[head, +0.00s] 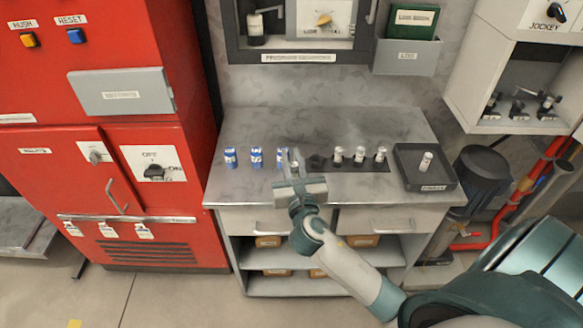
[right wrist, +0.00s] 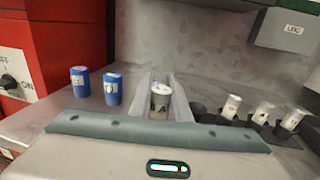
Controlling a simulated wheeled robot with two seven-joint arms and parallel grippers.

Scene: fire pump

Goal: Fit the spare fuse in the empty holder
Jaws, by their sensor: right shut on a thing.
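My right gripper (head: 295,160) is over the front of the grey counter, shut on a pale grey fuse (right wrist: 160,102) with a white top. The fuse is upright between the fingers; in the head view it is largely hidden by the gripper. To the right, a dark holder (right wrist: 198,110) with no fuse visible in it stands beside a black row. Three pale fuses (head: 360,156) stand in that row; they also show in the right wrist view (right wrist: 262,110). The held fuse is apart from the holder. My left gripper is not in view.
Blue cylinders (head: 231,158) stand left of the gripper, one partly behind it. A dark tray (head: 443,184) at the right holds one pale fuse (head: 426,161). A red cabinet (head: 60,180) stands left. A wall box (head: 300,57) is above the counter, whose back is clear.

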